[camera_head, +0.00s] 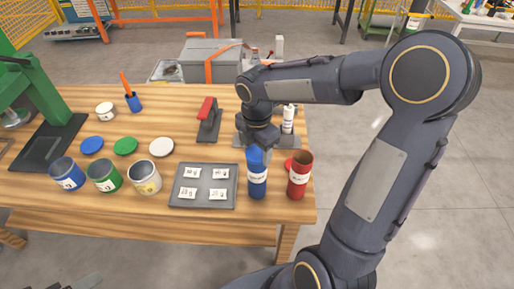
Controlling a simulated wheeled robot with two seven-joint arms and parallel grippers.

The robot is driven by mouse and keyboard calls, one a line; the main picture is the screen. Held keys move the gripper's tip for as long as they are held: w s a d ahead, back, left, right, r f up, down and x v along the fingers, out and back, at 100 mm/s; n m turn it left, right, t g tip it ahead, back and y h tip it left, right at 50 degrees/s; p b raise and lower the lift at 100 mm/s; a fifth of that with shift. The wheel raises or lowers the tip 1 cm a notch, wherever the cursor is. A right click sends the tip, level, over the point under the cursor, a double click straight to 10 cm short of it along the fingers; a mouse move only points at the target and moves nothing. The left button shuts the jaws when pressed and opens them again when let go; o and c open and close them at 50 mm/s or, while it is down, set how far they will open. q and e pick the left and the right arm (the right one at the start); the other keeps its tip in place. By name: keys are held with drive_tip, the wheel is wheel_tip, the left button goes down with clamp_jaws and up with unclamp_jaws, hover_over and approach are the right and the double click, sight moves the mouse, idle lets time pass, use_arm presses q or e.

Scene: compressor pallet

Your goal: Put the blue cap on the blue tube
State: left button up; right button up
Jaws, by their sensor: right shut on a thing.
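The blue tube (257,184) stands upright near the table's right front, with a white label. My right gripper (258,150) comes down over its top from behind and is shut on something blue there. This looks like the blue cap, but the fingers cover most of it. Whether the cap is seated or only touching the tube's rim cannot be told. My left gripper is not in view.
A red tube (299,178) stands open just right of the blue tube, a red cap (289,164) behind it. A grey tray (204,201) with white packets lies to the left. Open cans, lids and a red-handled tool (207,117) are farther left.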

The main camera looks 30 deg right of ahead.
drive_tip(key=o, duration=1.4)
drive_tip(key=shift+o, duration=0.2)
drive_tip(key=shift+r+p, duration=3.2)
drive_tip(key=shift+r, duration=0.35)
